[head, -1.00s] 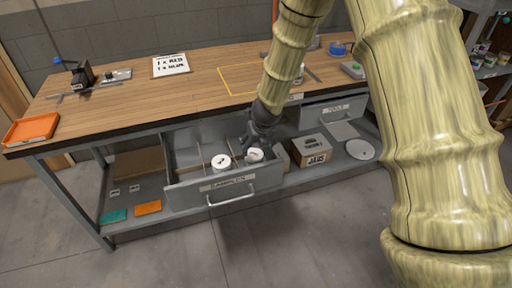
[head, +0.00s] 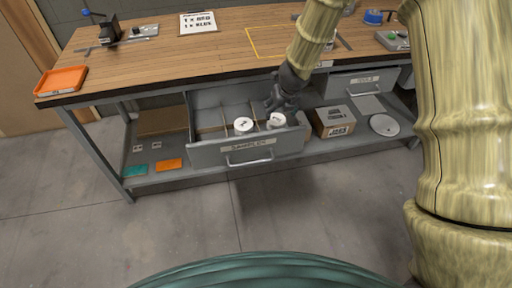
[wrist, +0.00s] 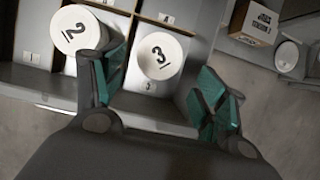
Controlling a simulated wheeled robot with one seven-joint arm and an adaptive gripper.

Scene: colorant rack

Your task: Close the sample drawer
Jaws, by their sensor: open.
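The sample drawer stands pulled out below the bench, its grey front (head: 205,156) bearing a "SAMPLES" label and a bar handle (head: 248,160). Two white-lidded cans sit inside its divided compartments: can 2 (wrist: 78,30) and can 3 (wrist: 160,57). In the head view they are the left can (head: 243,125) and the right can (head: 276,120). My gripper (head: 284,102) is just above and behind the right can. In the wrist view my open gripper (wrist: 160,92) has its teal-padded fingers apart, one on each side of can 3. Nothing is held; contact with the can is unclear.
A cardboard box (head: 334,121) and a round white lid (head: 384,125) lie on the lower shelf right of the drawer. The tools drawer (head: 352,84) is above them. An orange tray (head: 61,80) sits on the benchtop's left end. The floor before the drawer is clear.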

